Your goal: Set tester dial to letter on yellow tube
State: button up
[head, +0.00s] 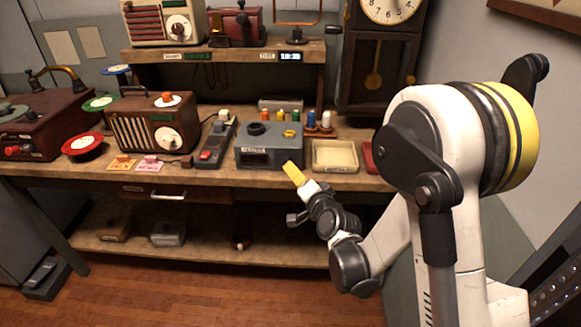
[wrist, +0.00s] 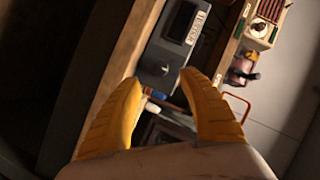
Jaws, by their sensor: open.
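The grey tester (head: 256,158) stands on the workbench, with a black round knob (head: 256,128) and a yellow ring-shaped part on top. It also shows in the wrist view (wrist: 164,55), tilted, its label facing me. My gripper (head: 289,166) is in front of the tester's right front corner, near the bench edge. Its yellow fingers are apart and empty in the wrist view (wrist: 162,78). I cannot tell which way the dial points.
A cream tray (head: 334,168) lies right of the tester, with a red tray (head: 370,157) beyond. A handheld device (head: 213,145) and a wooden radio (head: 153,130) stand to the left. A raised shelf (head: 225,50) runs behind; a clock (head: 385,55) stands at the back right.

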jog(key=b+x, duration=0.2)
jog(key=x, duration=0.5)
jog(key=shift+w+a+f, duration=0.1)
jog(key=shift+w+f, duration=0.1)
jog(key=shift+w, duration=0.1)
jog(key=shift+w+a+b, duration=0.15)
jog(key=shift+w+b, duration=0.15)
jog(key=shift+w, duration=0.05)
jog(key=shift+c, duration=0.4)
grip_shut()
